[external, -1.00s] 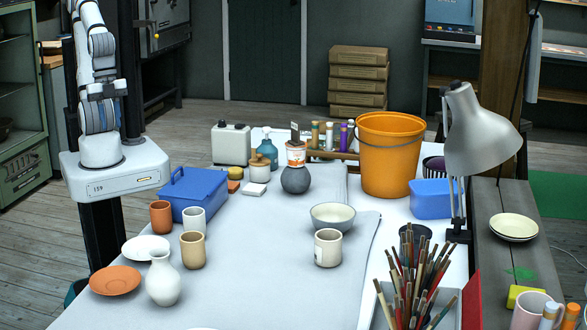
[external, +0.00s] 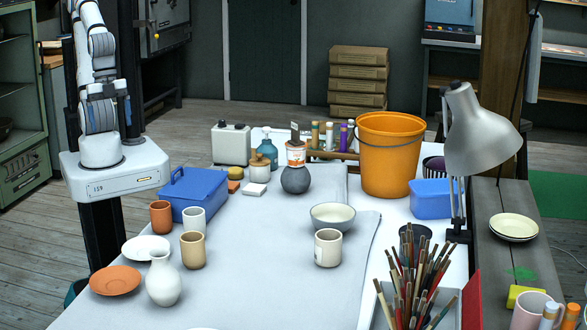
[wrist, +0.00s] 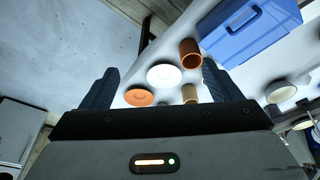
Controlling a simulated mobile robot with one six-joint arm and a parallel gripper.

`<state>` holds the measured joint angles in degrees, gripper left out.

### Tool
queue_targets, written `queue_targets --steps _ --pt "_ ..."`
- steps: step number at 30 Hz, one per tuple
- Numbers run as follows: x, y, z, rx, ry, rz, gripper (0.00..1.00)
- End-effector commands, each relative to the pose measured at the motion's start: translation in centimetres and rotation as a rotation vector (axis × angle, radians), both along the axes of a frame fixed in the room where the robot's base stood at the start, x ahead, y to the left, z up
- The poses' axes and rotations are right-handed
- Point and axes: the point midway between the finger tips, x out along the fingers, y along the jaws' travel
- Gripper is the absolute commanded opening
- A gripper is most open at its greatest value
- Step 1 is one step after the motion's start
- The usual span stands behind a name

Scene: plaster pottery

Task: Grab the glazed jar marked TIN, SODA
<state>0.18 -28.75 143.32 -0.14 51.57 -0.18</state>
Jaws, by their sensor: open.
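No lettering that reads TIN, SODA is legible, so I cannot tell which vessel is the marked jar. Jar-like things stand far back on the table in the external view: a small tan lidded jar (external: 259,169), a teal bottle (external: 267,150), and a dark grey round pot (external: 295,180) below an orange-and-white labelled tub (external: 295,154). My gripper (external: 108,113) is at the far left above my base, apart from all of them. In the wrist view my gripper (wrist: 158,86) is open and empty, its dark fingers wide apart.
A blue box (external: 190,195), terracotta cup (external: 161,217), tan cup (external: 193,251), white vase (external: 163,280) and orange plate (external: 114,281) crowd the table's left. An orange bucket (external: 390,160) and lamp (external: 480,130) stand right. The middle cloth (external: 270,250) is mostly clear.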

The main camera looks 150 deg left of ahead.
Motion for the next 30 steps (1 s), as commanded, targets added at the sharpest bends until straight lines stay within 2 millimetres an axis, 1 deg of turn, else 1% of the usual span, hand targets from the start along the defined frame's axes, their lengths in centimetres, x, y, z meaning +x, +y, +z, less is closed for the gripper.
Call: queue_targets --steps 2,4,5,7,8,9,11,12,14,15,17,18,20,21,23,24,26,27,29,30 --pt "0.4 0.1 0.2 0.0 -0.001 0.004 0.84" --pt "1.5 0.3 0.6 0.001 -0.002 0.015 0.84" --pt "2.2 0.5 0.9 0.001 -0.004 0.021 0.84" --pt "4.5 1.0 1.6 0.002 -0.007 0.042 0.84" --pt "5.7 1.3 2.0 0.003 -0.009 0.052 0.84" --pt "7.5 1.8 2.5 0.004 -0.013 0.069 0.84" --pt "10.4 2.7 3.1 0.005 -0.019 0.094 0.84" --pt "12.3 3.4 3.4 0.006 -0.023 0.112 0.84" --pt "15.2 4.5 3.7 0.007 -0.029 0.138 0.84" --pt "17.0 5.3 3.8 0.008 -0.033 0.156 0.84" --pt "19.8 6.5 3.8 0.009 -0.039 0.18 0.84" --pt "21.7 7.4 3.7 0.011 -0.042 0.198 0.84" --pt "24.4 8.8 3.4 0.012 -0.05 0.223 0.84" --pt "26.1 9.8 3.1 0.013 -0.054 0.24 0.84" --pt "28.7 11.4 2.5 0.015 -0.06 0.265 0.84" --pt "30.3 12.5 2.0 0.016 -0.064 0.282 0.84" --pt "32.7 14.3 1.1 0.018 -0.071 0.307 0.84" --pt "34.2 15.5 0.4 0.02 -0.075 0.324 0.84" --pt "36.4 17.4 -0.8 0.022 -0.081 0.351 0.84" --pt "37.7 18.7 -1.6 0.024 -0.087 0.367 0.84"
